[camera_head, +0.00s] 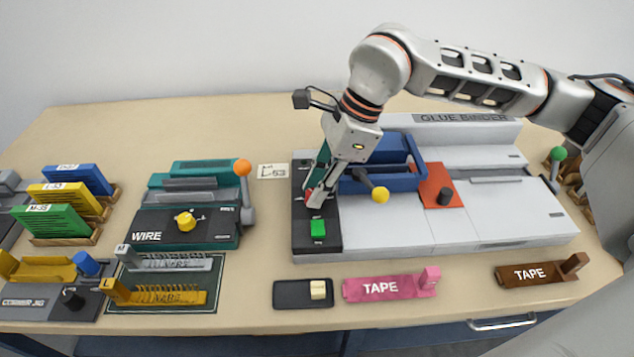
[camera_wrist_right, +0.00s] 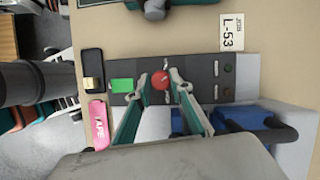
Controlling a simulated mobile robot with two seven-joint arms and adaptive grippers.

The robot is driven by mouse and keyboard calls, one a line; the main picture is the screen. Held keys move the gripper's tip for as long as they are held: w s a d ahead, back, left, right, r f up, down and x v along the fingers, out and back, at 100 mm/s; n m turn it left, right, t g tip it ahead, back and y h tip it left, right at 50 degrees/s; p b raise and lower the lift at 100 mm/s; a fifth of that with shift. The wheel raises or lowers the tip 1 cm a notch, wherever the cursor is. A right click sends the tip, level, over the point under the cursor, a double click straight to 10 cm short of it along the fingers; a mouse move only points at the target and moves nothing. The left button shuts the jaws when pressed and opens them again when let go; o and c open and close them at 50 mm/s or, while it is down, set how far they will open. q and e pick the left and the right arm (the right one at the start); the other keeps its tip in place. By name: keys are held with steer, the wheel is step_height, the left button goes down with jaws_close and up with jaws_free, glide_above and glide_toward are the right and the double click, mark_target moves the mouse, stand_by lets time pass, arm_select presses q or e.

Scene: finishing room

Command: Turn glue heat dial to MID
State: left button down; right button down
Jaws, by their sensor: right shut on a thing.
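The glue binder (camera_head: 470,222) is a pale grey machine with a dark control panel (camera_head: 303,235) along its left end. A round red dial (camera_wrist_right: 160,81) with a pale pointer mark sits on that panel; the pointer's setting is too small to read. My right gripper (camera_head: 317,190) reaches down to the panel and is shut on the dial, mostly hiding it in the head view. In the right wrist view the gripper's two fingers (camera_wrist_right: 162,88) stand on either side of the dial. My left gripper is not in view.
A green button (camera_head: 318,229) lies just in front of the dial. A lever with a yellow knob (camera_head: 380,195) and a blue clamp (camera_head: 398,170) stand close to the right of my gripper. The teal wire machine (camera_head: 185,225) with an orange-knobbed lever (camera_head: 243,168) stands left.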

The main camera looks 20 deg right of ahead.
steer(key=m+t, duration=0.1)
steer(key=m, duration=0.2)
steer(key=m+t+h, duration=0.1)
steer(key=m, duration=0.2)
steer(key=shift+s+a, duration=0.1)
steer(key=shift+s, duration=0.1)
steer(key=shift+f+m, duration=0.1)
steer(key=shift+m, duration=0.2)
steer(key=c, duration=1.8)
jaws_free()
steer(key=v, duration=1.2)
steer(key=shift+s+a, duration=0.1)
steer(key=shift+s, duration=0.05)
